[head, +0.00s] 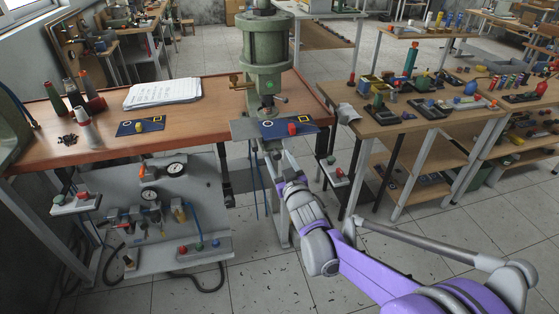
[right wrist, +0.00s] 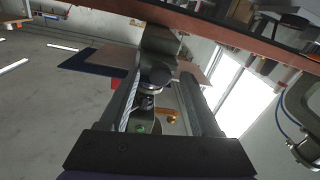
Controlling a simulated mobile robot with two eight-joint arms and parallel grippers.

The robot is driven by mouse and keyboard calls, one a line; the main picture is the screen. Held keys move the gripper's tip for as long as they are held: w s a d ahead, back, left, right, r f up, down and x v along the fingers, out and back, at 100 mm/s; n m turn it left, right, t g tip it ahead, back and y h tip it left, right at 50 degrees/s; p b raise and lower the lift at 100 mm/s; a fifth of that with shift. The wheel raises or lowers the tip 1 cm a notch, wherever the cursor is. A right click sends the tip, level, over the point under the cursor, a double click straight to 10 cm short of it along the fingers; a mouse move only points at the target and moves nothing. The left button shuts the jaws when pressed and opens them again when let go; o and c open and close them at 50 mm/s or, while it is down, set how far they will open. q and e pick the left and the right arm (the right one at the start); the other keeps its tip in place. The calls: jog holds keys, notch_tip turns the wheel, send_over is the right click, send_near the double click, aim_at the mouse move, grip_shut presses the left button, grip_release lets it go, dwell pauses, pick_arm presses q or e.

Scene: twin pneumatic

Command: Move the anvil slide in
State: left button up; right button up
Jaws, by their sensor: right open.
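A green pneumatic press (head: 266,60) stands at the right end of the wooden bench, its ram pointing down. Below the ram is a grey metal plate (head: 242,130), beside a blue panel (head: 285,129) with a red knob. I cannot tell for sure which part is the anvil slide. My right gripper (head: 274,158) is just below and in front of the plate, partly hidden by my wrist. In the right wrist view its two fingers (right wrist: 165,105) are apart, with a dark round knob (right wrist: 155,76) on a grey block (right wrist: 160,42) seen between and beyond them; contact is unclear. My left gripper is not in view.
The bench (head: 205,112) holds a white notepad (head: 162,93), several cone-shaped bottles (head: 72,97) and another blue panel (head: 140,126). A grey panel with gauges (head: 165,200) hangs below its front. A parts table (head: 415,115) stands close on the right.

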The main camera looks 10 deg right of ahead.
jog(key=s+d, duration=0.1)
jog(key=s, duration=0.9)
jog(key=shift+s, duration=0.4)
jog(key=s+d+f+m+g+p, duration=0.1)
jog(key=s+g+p, duration=0.4)
jog(key=s, duration=0.8)
jog(key=s+d+f+m+g+h+p, duration=0.1)
jog(key=s+g+p, duration=0.5)
jog(key=s, duration=0.7)
jog(key=shift+s+m+g+h, duration=0.3)
jog(key=shift+s+m+g, duration=0.1)
jog(key=shift+g, duration=0.4)
